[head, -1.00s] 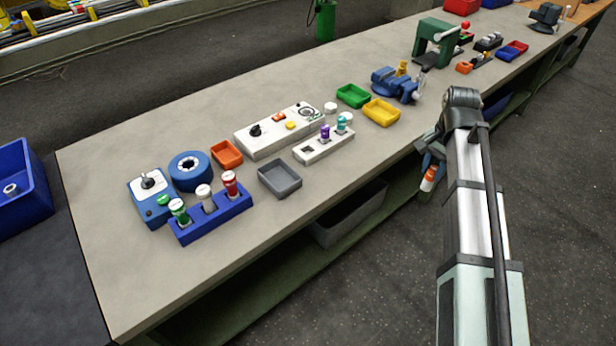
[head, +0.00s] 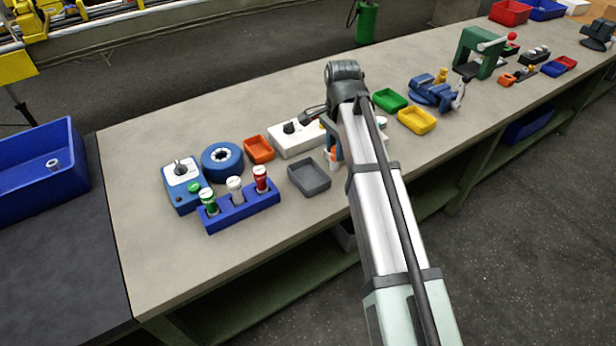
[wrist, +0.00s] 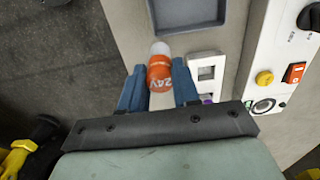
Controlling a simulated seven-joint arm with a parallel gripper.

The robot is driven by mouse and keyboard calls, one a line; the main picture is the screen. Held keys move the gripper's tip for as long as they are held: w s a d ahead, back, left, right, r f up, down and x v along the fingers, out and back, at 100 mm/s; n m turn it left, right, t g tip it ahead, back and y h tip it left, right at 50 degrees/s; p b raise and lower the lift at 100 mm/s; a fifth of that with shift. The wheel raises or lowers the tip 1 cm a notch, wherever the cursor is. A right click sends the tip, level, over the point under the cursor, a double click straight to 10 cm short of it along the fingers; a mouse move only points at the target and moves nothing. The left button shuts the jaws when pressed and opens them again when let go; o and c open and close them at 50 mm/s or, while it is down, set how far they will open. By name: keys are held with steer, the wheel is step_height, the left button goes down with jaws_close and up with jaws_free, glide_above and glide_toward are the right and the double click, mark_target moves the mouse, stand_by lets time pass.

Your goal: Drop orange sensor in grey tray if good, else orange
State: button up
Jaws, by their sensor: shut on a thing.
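My gripper (head: 331,152) is shut on the orange sensor, over the bench just right of the grey tray; my arm partly hides it in the head view. In the wrist view, the orange sensor (wrist: 160,72) has a white end and white "24V" lettering, and sits between the blue fingers of my gripper (wrist: 160,88). The grey tray (head: 310,180) looks empty; its edge also shows at the top of the wrist view (wrist: 187,14). The orange tray (head: 259,149) stands behind it and looks empty. The white test box (head: 292,141) is partly hidden by my arm.
A white block with a square socket (wrist: 207,68) lies beside the sensor in the wrist view. A blue rack (head: 240,212) with green, white and red-topped parts stands left of the grey tray. Green (head: 389,99) and yellow (head: 417,120) trays stand right of my arm.

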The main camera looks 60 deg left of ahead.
steer(key=s+a, duration=0.3)
steer(key=s, duration=0.2)
steer(key=shift+s+a+f, duration=0.1)
steer(key=shift+f, duration=2.6)
steer(key=o, duration=1.1)
step_height(320, 180, up, 14)
steer(key=shift+f, duration=0.1)
